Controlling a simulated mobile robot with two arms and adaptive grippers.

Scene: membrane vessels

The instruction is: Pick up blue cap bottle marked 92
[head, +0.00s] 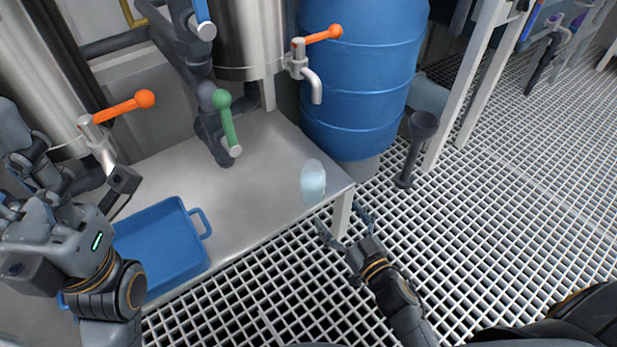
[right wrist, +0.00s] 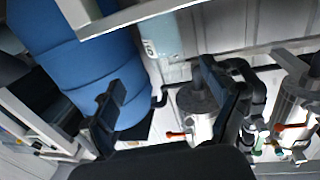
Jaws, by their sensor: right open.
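A pale blue, see-through bottle (head: 313,182) with a whitish top stands upright near the front right corner of the steel table (head: 258,180). Its number is not readable in the head view. In the right wrist view a pale blue shape (right wrist: 166,38) with a small marked label looks like the same bottle. My right gripper (head: 345,222) is open and empty, just beyond the table's corner, below and right of the bottle and apart from it. My left arm is at the left edge, and its gripper (head: 32,192) is there, its fingers unclear.
A blue tray (head: 187,225) with handles lies on the table's left part. Steel vessels with orange-handled taps (head: 322,34) and a green-handled valve (head: 224,110) stand behind. A large blue barrel (head: 360,75) is behind the bottle. A dark funnel-topped stand (head: 416,150) is on the grated floor.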

